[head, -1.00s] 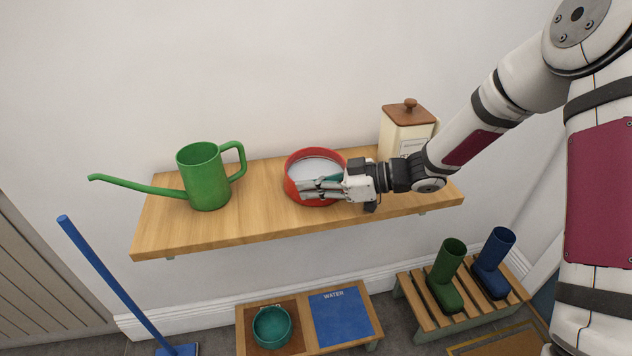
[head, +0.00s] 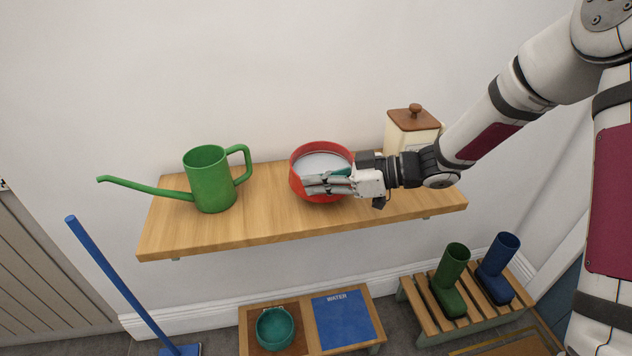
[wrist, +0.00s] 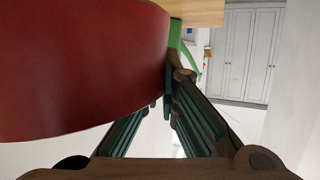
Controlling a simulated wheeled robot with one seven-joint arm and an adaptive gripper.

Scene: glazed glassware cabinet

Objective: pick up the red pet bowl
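The red pet bowl (head: 298,186) is upright at the middle of the wooden shelf and looks raised a little above it. Its inside is pale. My gripper (head: 314,184) reaches in from the right, with its fingers across the near right side of the bowl. In the wrist view the red wall of the bowl (wrist: 80,70) fills the upper left. The gripper's fingers (wrist: 168,98) converge at the bowl's edge and look shut on its wall. The left fingertip is hidden by the bowl.
A green watering can (head: 211,180) stands on the shelf (head: 260,215) to the left. A cream canister (head: 411,137) with a wooden lid stands behind my wrist. Below are a teal bowl (head: 275,328), a blue mat (head: 342,320), boots (head: 448,285) on a slatted rack and a blue pole (head: 115,280).

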